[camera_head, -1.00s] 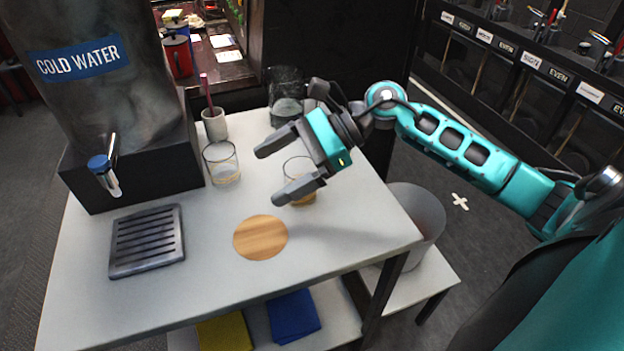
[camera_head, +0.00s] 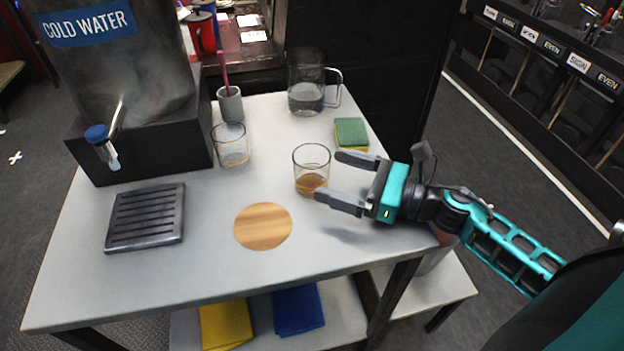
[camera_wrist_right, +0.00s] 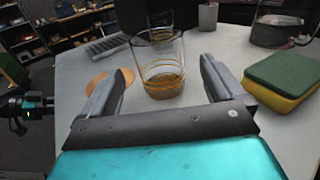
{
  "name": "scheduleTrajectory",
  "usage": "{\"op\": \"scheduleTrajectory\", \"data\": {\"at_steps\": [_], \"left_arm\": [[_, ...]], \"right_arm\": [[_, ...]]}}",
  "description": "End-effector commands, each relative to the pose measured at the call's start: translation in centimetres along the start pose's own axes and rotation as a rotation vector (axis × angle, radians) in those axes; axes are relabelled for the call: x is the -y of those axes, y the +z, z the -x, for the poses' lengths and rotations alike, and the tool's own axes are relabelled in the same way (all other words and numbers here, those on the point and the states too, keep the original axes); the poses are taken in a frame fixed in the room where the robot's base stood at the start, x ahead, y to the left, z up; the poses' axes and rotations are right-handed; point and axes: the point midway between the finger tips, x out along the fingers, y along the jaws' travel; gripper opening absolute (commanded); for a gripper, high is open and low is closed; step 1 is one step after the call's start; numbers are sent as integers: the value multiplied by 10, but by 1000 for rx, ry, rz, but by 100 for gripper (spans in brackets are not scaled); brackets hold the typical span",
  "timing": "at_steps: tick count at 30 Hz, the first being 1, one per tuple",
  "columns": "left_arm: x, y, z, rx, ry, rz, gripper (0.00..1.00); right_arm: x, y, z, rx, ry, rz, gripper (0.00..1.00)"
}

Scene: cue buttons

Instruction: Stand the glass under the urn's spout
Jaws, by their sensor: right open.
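The urn (camera_head: 115,75) stands at the table's left back, with a "COLD WATER" label and a blue-tapped spout (camera_head: 113,162). A dark slatted drip tray (camera_head: 146,217) lies in front of it, below the spout. One glass with amber liquid (camera_head: 311,172) stands upright right of centre; in the right wrist view this glass (camera_wrist_right: 160,68) is just ahead of and between my fingertips. A second glass (camera_head: 232,147), with a little amber at its bottom, stands beside the urn base. My right gripper (camera_head: 327,175) is open, level with the first glass.
A wooden disc (camera_head: 262,226) lies on the table (camera_head: 200,280) between tray and gripper. A cup with a red stick (camera_head: 230,104), a pitcher (camera_head: 306,88) and a green-yellow sponge (camera_head: 351,134) stand behind. The front table strip is clear.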

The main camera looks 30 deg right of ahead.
Motion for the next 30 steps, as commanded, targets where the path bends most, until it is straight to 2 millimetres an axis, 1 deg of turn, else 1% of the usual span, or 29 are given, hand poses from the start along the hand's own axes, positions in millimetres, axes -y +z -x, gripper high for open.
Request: {"op": "scheduleTrajectory", "data": {"at_steps": [1, 3, 8, 11, 18, 21, 24, 30], "left_arm": [[-1, 1, -2, -2, 3, 1, 43], [-3, -5, 1, -5, 6, 1, 43], [-4, -7, 2, -11, 8, 0, 43], [-4, -9, 3, -13, 8, 0, 43], [0, -11, 6, -15, 0, -3, 43], [2, -12, 6, -17, -5, -3, 43], [4, -11, 6, -17, -8, -3, 43], [3, -8, 7, -11, -7, -3, 43]], "right_arm": [[0, -10, 0, 2, -2, -3, 95], [0, -5, -9, 3, 2, 1, 95], [0, -6, -18, 1, 2, 0, 95], [0, -5, -27, 2, 3, 2, 95], [0, -4, -62, 2, 2, 1, 95], [0, -5, -72, 1, 2, 0, 95], [0, -6, -76, 1, 1, 1, 95], [-1, -6, -76, 0, 2, 0, 95]]}}
